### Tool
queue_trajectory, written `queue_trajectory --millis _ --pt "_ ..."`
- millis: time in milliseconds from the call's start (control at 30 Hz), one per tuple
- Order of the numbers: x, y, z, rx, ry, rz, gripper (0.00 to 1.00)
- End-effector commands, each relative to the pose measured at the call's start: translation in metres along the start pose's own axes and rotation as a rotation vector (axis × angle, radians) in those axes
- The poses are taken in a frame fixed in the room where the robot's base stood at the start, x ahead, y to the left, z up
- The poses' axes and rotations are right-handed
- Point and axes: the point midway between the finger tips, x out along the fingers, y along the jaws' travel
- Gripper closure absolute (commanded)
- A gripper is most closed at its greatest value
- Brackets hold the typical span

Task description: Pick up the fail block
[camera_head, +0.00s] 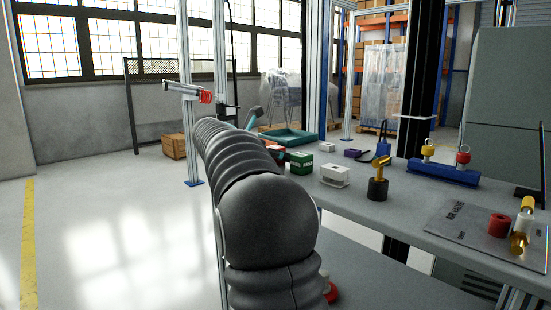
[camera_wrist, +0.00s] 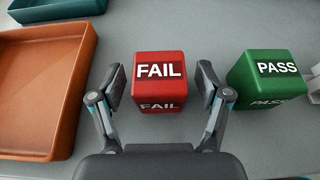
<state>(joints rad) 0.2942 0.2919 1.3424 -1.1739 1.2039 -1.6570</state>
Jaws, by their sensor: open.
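The fail block is a red cube with white FAIL lettering (camera_wrist: 160,72), upright on the grey table in the wrist view. In the head view a red block (camera_head: 276,152) shows partly behind my arm. My gripper (camera_wrist: 162,86) is open, with one finger on each side of the fail block. Gaps show between both fingers and the block, and nothing is held. The green PASS block (camera_wrist: 268,80) stands to the right of the right finger; in the head view a green block (camera_head: 301,163) sits beside the red one.
An orange tray (camera_wrist: 84,72) lies left of the gripper, with a teal tray (camera_wrist: 60,9) behind it. On the table in the head view are a white boxy part (camera_head: 334,175), a yellow-and-black tool (camera_head: 379,184), and a blue rack (camera_head: 443,173).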

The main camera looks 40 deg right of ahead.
Motion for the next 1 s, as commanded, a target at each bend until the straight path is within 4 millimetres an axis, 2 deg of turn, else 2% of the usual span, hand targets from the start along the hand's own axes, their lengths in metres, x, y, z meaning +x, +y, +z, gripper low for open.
queue_trajectory --millis 200,467,767,1000 --pt "0.001 0.0 0.0 0.0 0.0 0.002 0.24" --pt "0.001 0.0 0.0 0.0 0.0 0.001 0.89" --pt "0.0 0.0 0.001 0.0 0.0 0.001 0.9" --pt "-0.007 0.0 0.018 0.002 -0.002 0.002 0.9"
